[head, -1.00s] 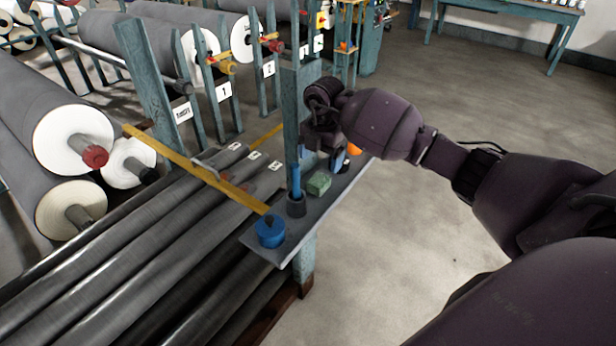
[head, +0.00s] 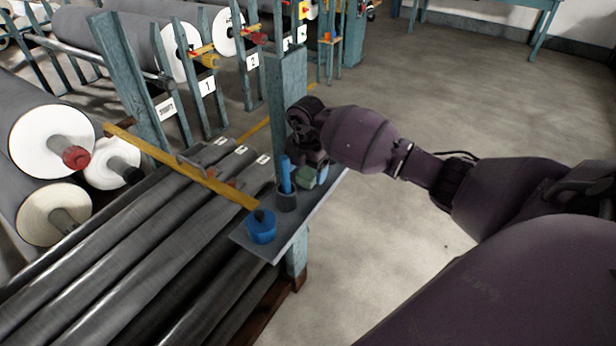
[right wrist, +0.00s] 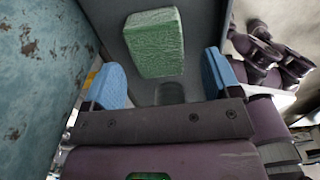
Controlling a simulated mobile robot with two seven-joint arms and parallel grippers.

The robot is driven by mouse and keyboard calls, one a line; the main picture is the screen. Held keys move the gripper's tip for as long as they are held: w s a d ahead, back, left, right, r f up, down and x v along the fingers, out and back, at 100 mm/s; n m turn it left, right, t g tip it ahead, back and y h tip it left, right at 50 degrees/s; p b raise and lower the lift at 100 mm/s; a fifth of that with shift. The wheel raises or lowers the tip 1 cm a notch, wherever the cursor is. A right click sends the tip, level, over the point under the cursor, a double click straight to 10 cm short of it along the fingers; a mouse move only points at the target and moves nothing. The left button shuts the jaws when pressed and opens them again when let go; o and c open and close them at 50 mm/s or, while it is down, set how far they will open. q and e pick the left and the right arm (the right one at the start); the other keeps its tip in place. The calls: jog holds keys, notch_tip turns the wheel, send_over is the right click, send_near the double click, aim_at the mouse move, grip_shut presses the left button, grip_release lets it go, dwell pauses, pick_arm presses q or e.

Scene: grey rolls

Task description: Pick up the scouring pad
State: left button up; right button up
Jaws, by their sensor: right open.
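The scouring pad (head: 306,178) is a green block lying on a narrow grey shelf (head: 297,228). No grip on the pad shows. My left gripper is in neither view.
A dark cup (head: 286,201) with a blue stick-like thing stands close to the pad. A blue pot (head: 261,227) stands at the shelf's near end. A teal post (head: 287,95) rises beside the shelf. Long grey rolls (head: 130,230) lie to the left; open floor lies right.

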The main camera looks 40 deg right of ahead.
notch_tip(320, 180, down, 2)
jog(key=shift+f, duration=0.25)
jog(key=c, duration=1)
jog(key=shift+r, duration=0.25)
notch_tip(320, 180, up, 11)
jog(key=p, duration=0.2)
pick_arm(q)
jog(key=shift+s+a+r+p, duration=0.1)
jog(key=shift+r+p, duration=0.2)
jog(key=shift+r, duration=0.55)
pick_arm(e)
notch_tip(320, 180, up, 8)
jog(key=r, duration=0.1)
send_over(306, 174)
jog(key=shift+s+f, duration=0.15)
jog(key=shift+f, duration=0.1)
